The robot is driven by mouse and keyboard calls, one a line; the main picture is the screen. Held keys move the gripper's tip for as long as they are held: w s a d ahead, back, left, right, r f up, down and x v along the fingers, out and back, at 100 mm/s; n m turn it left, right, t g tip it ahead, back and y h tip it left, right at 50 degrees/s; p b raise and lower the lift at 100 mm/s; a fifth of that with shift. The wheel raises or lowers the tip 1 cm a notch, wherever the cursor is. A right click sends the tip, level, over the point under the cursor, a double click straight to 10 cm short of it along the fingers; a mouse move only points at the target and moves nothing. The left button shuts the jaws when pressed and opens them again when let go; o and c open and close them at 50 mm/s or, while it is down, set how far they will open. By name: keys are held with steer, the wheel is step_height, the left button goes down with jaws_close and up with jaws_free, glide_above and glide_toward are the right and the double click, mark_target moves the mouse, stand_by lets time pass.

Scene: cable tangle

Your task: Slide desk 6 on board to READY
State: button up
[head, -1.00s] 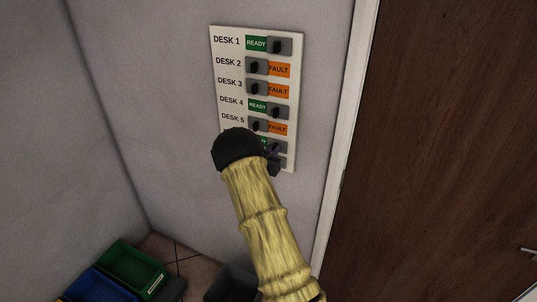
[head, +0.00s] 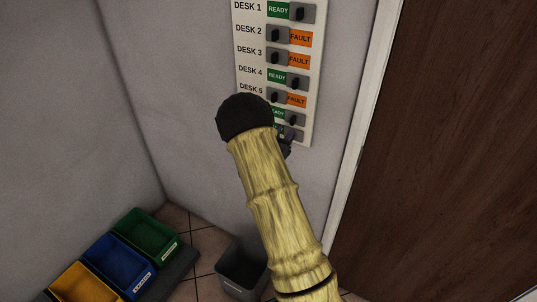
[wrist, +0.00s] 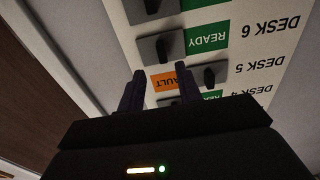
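The status board (head: 250,60) hangs on the wall. In the wrist view, upside down, the desk 6 row shows its label (wrist: 270,28), a green READY field (wrist: 207,38) and a grey slider (wrist: 160,47) with a dark knob at the FAULT end. In the head view this slider (head: 297,118) sits at the right of its row. My gripper (wrist: 158,75) is open; its two dark fingers stand apart, with nothing visible between them but the desk 5 FAULT field behind. In the head view the gripper (head: 287,147) is mostly hidden, near the board's lower edge.
The desk 5 slider (wrist: 210,75) sits at left in the head view, showing FAULT. Another READY row (head: 279,129) lies below desk 6. A brown door (head: 450,120) is at right. Green (head: 146,235), blue (head: 120,262) and yellow bins and a grey bin (head: 240,268) stand below.

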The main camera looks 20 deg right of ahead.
steer(key=b+v, duration=0.3)
steer(key=v, duration=0.8)
steer(key=shift+s+a, duration=0.2)
steer(key=shift+s, duration=0.05)
steer(key=s+a+f+n+g+y, duration=0.25)
steer(key=s+a+n+y, duration=0.35)
steer(key=a+y, duration=0.5)
steer(key=s+n+g+y, duration=0.3)
steer(key=s+g, duration=0.3)
steer(key=s, duration=1.1)
steer(key=shift+a+f+n, duration=0.3)
steer(key=shift+n, duration=0.4)
steer(key=shift+s+d, duration=0.1)
